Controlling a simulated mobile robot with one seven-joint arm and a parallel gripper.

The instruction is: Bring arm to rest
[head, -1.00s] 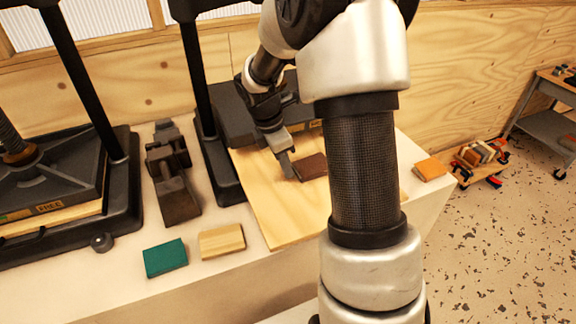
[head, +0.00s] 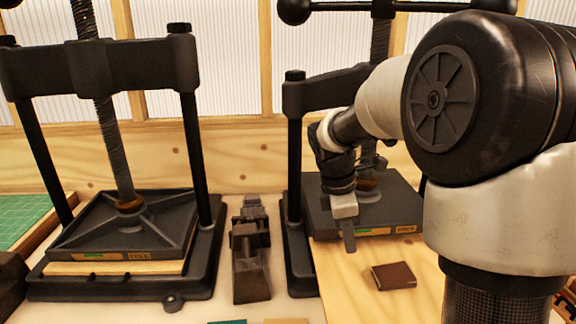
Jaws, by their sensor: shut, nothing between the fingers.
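My gripper (head: 348,240) is in the head view, right of centre, in front of the right-hand press. It points down, is shut and empty, and hangs above the light wooden board (head: 352,295). My arm reaches to it from the right side of the picture and covers part of the press. A small dark brown block (head: 394,275) lies on the board, to the right of the gripper and apart from it.
A black screw press (head: 125,225) stands at the left and another press (head: 292,180) behind my gripper. A dark metal vice-like tool (head: 250,262) sits between them. A green mat (head: 25,215) lies far left. Tops of a teal block (head: 228,322) and a pale block (head: 287,321) show at the bottom edge.

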